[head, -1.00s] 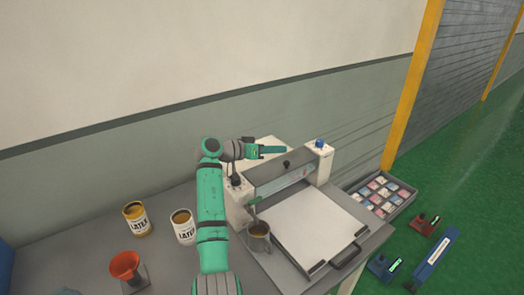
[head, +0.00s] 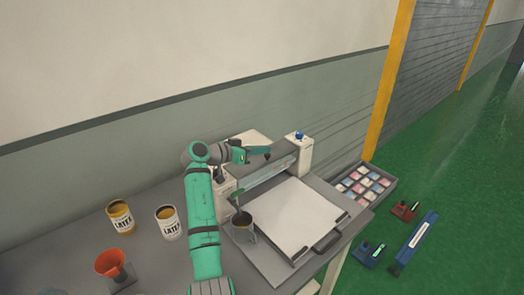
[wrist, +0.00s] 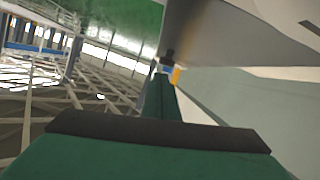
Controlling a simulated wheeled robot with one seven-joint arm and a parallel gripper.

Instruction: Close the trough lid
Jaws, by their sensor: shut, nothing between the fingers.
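The trough lid (head: 248,168) is a grey panel between the two pale end posts of the white machine, above a pale band along the front. My gripper (head: 268,151) is shut and empty, with green fingers pointing right along the lid's upper edge. It covers the place of the lid's dark knob. In the wrist view the shut fingers (wrist: 161,95) point at a grey flat surface (wrist: 235,30) close ahead, perhaps the lid. I cannot tell whether the fingers touch the lid or how far it is tilted.
A white board (head: 292,215) lies in front of the machine, with a dark cup (head: 243,228) at its left. Paint cans (head: 168,223) and an orange funnel (head: 110,263) stand left on the table. A crate (head: 364,188) sits right. The wall is close behind.

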